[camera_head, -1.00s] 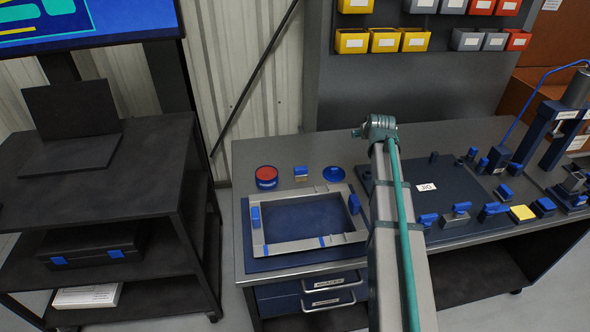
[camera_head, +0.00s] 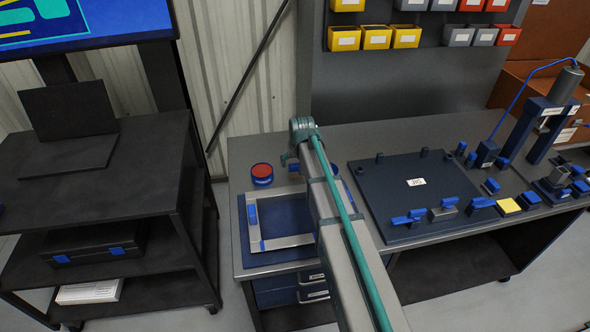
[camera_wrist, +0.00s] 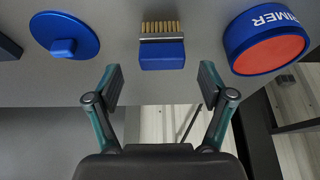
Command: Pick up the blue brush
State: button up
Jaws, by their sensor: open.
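The blue brush (camera_wrist: 162,54) lies on the grey bench top in the wrist view, with tan bristles pointing away from my gripper and its blue body toward it. My gripper (camera_wrist: 160,84) is open and empty, with one finger on each side of the brush's line, short of its body and not touching it. In the head view my arm mostly hides the gripper and the brush.
A blue can with a red top (camera_wrist: 268,42) stands to the brush's right in the wrist view, and a blue knobbed disc (camera_wrist: 64,38) lies to its left. In the head view, a metal frame (camera_head: 252,232) lies in front and a dark fixture plate (camera_head: 400,190) to the right.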

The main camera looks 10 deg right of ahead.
aim_at(295, 165)
jog(key=shift+p+x, duration=1.1)
jog(key=shift+x, duration=1.65)
jog(key=shift+a, duration=0.1)
jog(key=c, duration=1.3)
jog(key=shift+o, duration=0.2)
jog(key=shift+r, duration=0.2)
jog(key=shift+r+b, duration=0.55)
jog(key=s+d+r+b, duration=0.5)
jog(key=s+d+r, duration=0.2)
jog(key=s+r, duration=0.4)
jog(key=shift+s+r, duration=0.3)
jog(key=shift+s, duration=0.35)
